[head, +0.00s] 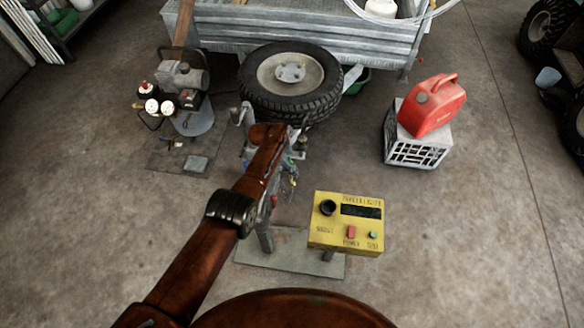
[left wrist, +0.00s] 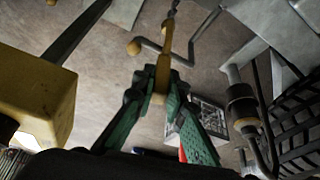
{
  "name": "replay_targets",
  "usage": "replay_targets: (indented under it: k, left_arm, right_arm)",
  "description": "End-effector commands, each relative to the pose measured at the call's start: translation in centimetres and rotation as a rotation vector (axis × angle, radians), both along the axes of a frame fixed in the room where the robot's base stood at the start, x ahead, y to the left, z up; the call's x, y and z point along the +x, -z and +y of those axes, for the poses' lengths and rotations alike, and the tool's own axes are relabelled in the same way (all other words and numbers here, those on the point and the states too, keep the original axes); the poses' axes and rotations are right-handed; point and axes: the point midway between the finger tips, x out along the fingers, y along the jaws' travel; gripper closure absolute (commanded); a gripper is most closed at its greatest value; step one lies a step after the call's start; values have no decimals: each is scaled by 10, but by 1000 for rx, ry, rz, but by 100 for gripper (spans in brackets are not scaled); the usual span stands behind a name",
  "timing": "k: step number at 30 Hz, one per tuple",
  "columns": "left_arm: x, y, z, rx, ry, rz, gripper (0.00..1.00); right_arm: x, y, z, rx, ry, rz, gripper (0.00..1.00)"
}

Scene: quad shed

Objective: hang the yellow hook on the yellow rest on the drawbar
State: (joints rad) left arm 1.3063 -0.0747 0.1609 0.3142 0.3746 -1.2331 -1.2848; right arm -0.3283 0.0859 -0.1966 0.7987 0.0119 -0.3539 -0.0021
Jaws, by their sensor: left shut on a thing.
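My left gripper (left wrist: 160,80) has green fingers shut on the yellow hook (left wrist: 167,38), a slim piece standing out past the fingertips in the left wrist view. A chain-like dark piece (left wrist: 173,8) shows at the hook's far end. In the head view my brown left arm covers most of the gripper (head: 288,180) and of the drawbar area in front of the trailer, and the hook cannot be made out there. I cannot pick out the yellow rest in either view. My right gripper is not in view.
A yellow control box (head: 346,222) stands just right of my arm, above a grey base plate (head: 290,262). A spare tyre (head: 270,98) is beyond, before the trailer (head: 290,28). A compressor (head: 182,82) is left. A red can (head: 428,112) sits on a crate (head: 413,152) at right.

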Motion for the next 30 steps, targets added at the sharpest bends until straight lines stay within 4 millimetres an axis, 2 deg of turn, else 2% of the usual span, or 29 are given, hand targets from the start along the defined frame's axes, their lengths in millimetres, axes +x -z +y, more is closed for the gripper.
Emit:
replay_targets:
  k: [1,9,16,23,30]
  left_arm:
    - [0,1,0,0,0,0,88]
    - [0,0,0,0,0,-1,69]
    - [0,0,0,0,0,0,66]
    - [0,0,0,0,0,0,51]
    - [0,0,0,0,0,0,50]
  right_arm:
    - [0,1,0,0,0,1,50]
    - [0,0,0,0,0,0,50]
    - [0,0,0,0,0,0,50]
    - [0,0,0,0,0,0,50]
    - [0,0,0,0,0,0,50]
